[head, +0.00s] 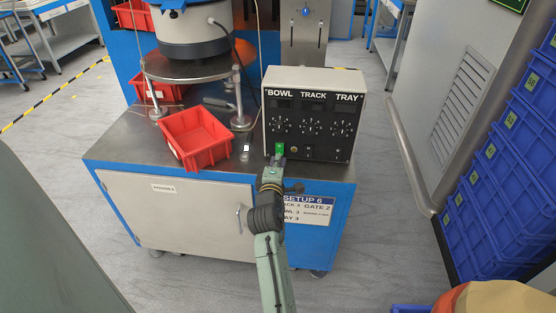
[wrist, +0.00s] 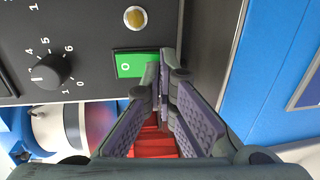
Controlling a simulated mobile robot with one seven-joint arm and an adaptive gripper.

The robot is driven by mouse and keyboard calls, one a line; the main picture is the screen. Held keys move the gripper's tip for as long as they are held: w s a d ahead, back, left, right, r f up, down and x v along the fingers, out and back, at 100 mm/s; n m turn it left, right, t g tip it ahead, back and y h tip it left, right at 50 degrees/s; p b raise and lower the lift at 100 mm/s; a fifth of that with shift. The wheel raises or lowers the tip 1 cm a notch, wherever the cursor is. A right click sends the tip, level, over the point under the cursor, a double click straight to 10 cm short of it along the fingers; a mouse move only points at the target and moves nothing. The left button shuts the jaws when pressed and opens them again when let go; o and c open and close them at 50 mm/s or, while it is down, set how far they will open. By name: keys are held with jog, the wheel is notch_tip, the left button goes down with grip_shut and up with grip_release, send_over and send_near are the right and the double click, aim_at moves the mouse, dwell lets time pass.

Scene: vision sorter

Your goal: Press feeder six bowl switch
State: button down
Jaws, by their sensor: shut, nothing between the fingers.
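The black-faced control box (head: 311,140) stands on the feeder bench, with columns lettered BOWL, TRACK and TRAY. A green rocker switch (head: 280,148) sits low in the BOWL column. In the wrist view the green switch (wrist: 130,66) bears a white 0 mark. My gripper (head: 276,162) is right in front of this switch. In the wrist view my gripper (wrist: 168,62) is shut and empty, its fingertips overlapping one end of the switch. I cannot tell whether they touch it. The BOWL dial (wrist: 50,72) shows beside it.
A red bin (head: 196,137) and a small white-and-black item (head: 245,151) are on the bench left of the box. A bowl feeder (head: 194,45) stands behind. A SETUP 6 card (head: 312,211) is on the bench front. Blue crates (head: 497,165) are stacked at right.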

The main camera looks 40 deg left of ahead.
jog(key=shift+f, duration=0.15)
jog(key=b, duration=0.1)
jog(key=f+t+b, duration=0.1)
jog(key=b, duration=0.1)
jog(key=shift+w+a, duration=0.1)
jog(key=shift+w, duration=0.2)
jog(key=shift+r, duration=0.5)
